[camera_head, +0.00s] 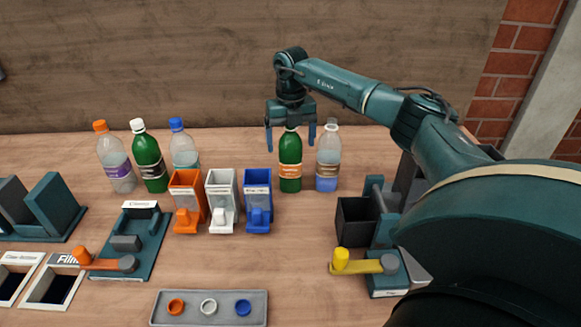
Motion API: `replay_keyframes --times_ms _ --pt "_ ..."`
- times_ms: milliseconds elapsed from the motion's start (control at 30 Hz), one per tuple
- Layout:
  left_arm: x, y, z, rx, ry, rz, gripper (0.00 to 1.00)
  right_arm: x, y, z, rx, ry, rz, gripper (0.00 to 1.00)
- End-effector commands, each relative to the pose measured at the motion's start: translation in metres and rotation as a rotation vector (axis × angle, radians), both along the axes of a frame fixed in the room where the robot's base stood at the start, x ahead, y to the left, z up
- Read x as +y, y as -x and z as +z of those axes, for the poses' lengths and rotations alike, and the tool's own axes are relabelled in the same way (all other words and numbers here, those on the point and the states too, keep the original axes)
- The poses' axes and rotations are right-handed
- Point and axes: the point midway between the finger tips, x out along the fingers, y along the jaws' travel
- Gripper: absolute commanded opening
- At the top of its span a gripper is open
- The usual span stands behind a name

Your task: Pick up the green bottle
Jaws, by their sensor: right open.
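A green bottle (290,172) with an orange-and-white label stands upright on the wooden table, right of centre. My right gripper (290,144) points down at its neck, with one blue finger to each side, open and apart from the bottle in the picture. The gripper hides the bottle's top, so I cannot tell whether it has a cap. A second green bottle (148,163) with a white cap stands upright at the left. My left gripper is out of view.
A clear bottle (328,160) stands close right of the gripper. Orange (186,190), white (221,188) and blue (257,185) bins stand in front, left of the bottle. Clear bottles with orange (118,166) and blue (184,148) caps flank the left green bottle. A grey tray (262,297) lies in front.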

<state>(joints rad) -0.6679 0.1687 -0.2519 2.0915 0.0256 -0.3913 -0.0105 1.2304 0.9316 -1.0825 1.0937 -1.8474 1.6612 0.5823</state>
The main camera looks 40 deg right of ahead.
Motion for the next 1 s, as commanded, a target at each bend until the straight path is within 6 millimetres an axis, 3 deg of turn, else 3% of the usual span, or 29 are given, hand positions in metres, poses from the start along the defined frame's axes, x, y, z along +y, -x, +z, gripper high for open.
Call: replay_keyframes --times_ms 100,867,1000 --pt "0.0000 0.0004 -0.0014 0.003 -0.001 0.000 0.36 0.0001 0.0000 0.0000 0.000 0.000 0.000 0.85" --pt "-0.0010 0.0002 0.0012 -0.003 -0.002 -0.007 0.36 0.0001 0.0000 0.0005 0.001 0.000 0.000 0.23" --pt "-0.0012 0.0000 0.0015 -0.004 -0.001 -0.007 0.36 0.0001 0.0000 0.0008 0.000 -0.001 0.000 0.23"
